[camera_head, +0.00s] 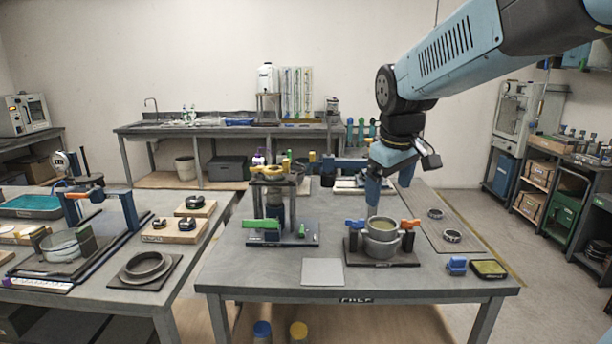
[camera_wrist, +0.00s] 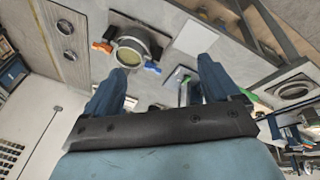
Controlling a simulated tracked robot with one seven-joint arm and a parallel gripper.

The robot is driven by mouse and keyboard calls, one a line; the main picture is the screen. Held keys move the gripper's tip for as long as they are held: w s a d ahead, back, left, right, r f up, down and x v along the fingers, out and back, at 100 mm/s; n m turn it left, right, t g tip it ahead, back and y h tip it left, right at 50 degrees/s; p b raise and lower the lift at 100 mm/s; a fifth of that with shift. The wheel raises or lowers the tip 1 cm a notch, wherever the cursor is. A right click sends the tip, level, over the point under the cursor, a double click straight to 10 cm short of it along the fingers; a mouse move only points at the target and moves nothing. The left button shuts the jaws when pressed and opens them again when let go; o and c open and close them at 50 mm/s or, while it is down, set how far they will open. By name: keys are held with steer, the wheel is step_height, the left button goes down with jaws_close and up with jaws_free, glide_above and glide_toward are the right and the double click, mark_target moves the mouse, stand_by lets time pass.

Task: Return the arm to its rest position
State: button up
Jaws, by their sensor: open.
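My gripper (camera_head: 388,192) hangs from the blue arm above the middle table, just over and behind a round metal pot (camera_head: 382,246) with blue and orange levers. In the wrist view my gripper (camera_wrist: 158,90) shows two blue fingers spread wide with nothing between them. The same pot (camera_wrist: 131,52) appears beyond the fingertips in that view. It stands on a dark base plate, with its blue lever (camera_head: 355,224) on the left and its orange lever (camera_head: 410,224) on the right. Whether a fingertip touches the pot is unclear in the head view.
A lever frame (camera_head: 268,200) with a green bar stands left of the pot. A pale square plate (camera_head: 323,272) lies in front. A blue block (camera_head: 457,265) and a yellow-topped tray (camera_head: 489,269) sit at the right front. Rings (camera_head: 452,236) lie on a mat. The left table (camera_head: 95,300) is crowded.

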steer(key=s+d+f+m+t, duration=0.1)
steer(key=s+d+m, duration=0.2)
steer(key=s, duration=0.5)
steer(key=s+d+m+t, duration=0.1)
steer(key=s+d+m, duration=0.2)
steer(key=s, duration=0.5)
steer(key=shift+s+d+f+m+y, duration=0.2)
steer(key=shift+s+f+m+y, duration=0.1)
steer(key=shift+s+f, duration=0.1)
stand_by(1.3)
